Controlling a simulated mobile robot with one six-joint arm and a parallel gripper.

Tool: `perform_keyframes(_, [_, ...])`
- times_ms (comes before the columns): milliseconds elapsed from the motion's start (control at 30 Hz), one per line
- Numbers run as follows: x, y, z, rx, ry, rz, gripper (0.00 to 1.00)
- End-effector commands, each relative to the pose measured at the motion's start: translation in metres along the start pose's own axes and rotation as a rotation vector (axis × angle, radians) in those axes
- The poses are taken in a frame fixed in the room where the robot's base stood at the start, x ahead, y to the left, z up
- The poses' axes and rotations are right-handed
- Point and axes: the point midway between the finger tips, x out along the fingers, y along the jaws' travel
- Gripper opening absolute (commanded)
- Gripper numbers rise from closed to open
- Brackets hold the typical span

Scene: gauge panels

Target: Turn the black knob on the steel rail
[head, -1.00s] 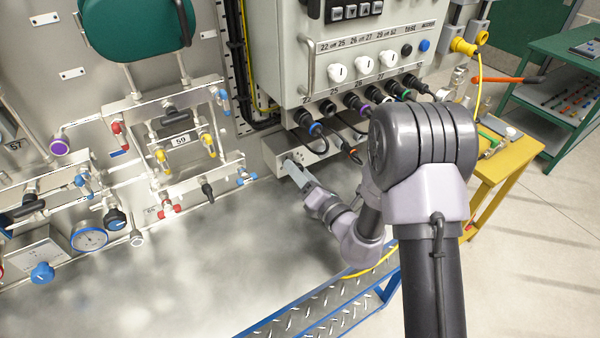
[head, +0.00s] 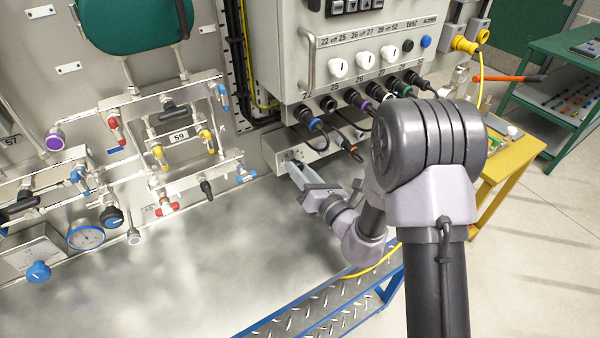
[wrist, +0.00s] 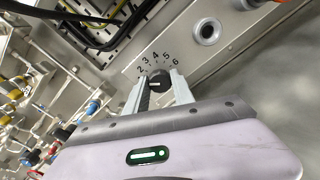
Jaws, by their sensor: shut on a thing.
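The black knob (wrist: 159,80) is on the face of the steel rail (wrist: 185,50) in the wrist view, below an arc of printed numbers from 2 to 6. My gripper (wrist: 160,84) has one finger on each side of the knob and is shut on it. In the head view my gripper (head: 291,170) reaches the rail (head: 325,150) under the grey cabinet. The knob is hard to make out there, at the fingertips.
Cable plugs (head: 314,124) hang from the grey cabinet (head: 285,60) just above the rail. A round socket (wrist: 207,31) is beside the knob. A blue-edged tread plate step (head: 310,315) lies below my arm. Valve piping (head: 190,135) is at left.

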Motion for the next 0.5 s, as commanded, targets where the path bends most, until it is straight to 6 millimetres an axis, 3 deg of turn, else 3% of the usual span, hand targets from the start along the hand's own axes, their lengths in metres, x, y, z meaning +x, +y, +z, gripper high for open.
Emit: perform_keyframes(500, [-0.0002, -0.0017, -0.0023, -0.462, 0.0, 0.0, 0.0])
